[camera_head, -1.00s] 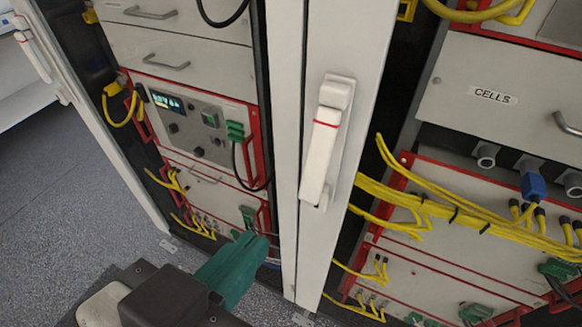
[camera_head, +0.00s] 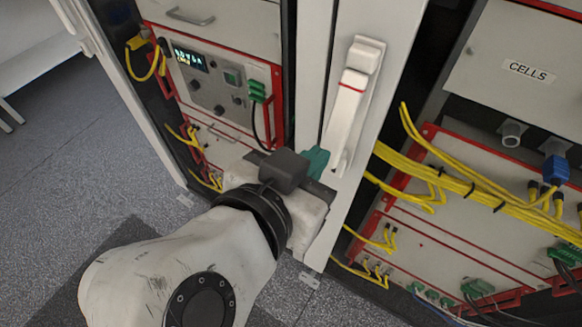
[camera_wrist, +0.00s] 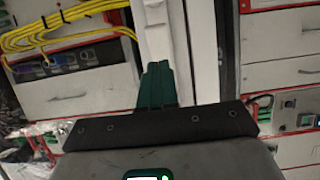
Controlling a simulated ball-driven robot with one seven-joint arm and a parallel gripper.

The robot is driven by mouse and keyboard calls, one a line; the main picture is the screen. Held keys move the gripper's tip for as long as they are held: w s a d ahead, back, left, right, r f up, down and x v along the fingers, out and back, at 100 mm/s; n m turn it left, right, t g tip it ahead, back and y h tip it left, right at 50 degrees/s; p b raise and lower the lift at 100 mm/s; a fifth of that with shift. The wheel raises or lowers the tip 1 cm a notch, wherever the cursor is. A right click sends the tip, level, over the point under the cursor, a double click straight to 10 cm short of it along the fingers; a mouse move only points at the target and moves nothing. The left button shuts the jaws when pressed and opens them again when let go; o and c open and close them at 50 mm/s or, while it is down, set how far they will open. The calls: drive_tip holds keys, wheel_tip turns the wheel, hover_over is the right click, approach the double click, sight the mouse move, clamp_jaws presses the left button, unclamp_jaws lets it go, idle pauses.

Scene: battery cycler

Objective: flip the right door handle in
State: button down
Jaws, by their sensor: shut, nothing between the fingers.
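The white door handle (camera_head: 350,105) with a red line near its top sits on the narrow white door (camera_head: 392,50) between the two equipment bays. It hangs lengthwise along the door; its lower end seems to stand slightly off its backing plate. My gripper (camera_head: 318,156), with green fingers, is shut and empty, just left of the handle's lower end. I cannot tell whether they touch. In the wrist view, the closed fingers (camera_wrist: 157,84) point at the white door (camera_wrist: 203,50) and cover part of the handle area.
Yellow cables (camera_head: 455,188) run across the right bay, close to the door, below a panel labelled CELLS (camera_head: 528,70). The left bay holds an instrument with a lit display (camera_head: 190,60). Another white door edge (camera_head: 110,70) stands at the left. Open grey floor lies front left.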

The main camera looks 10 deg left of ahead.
sight(333, 152)
drive_tip(key=shift+x, duration=1.8)
drive_tip(key=shift+f, duration=0.1)
drive_tip(key=w+f+t+b, duration=0.1)
drive_tip(key=t+b, duration=0.1)
drive_tip(key=b, duration=0.3)
drive_tip(key=w+d+f+t+h+b, duration=0.1)
drive_tip(key=f+t+b, duration=0.1)
drive_tip(key=b, duration=0.3)
drive_tip(key=shift+w+f+b, duration=0.1)
drive_tip(key=shift+w+b, duration=0.2)
drive_tip(key=shift+b, duration=0.1)
drive_tip(key=shift+w+d+t+h+b, duration=0.1)
drive_tip(key=shift+w+t+h+b, duration=0.2)
drive_tip(key=shift+b, duration=0.7)
drive_tip(key=shift+r, duration=0.2)
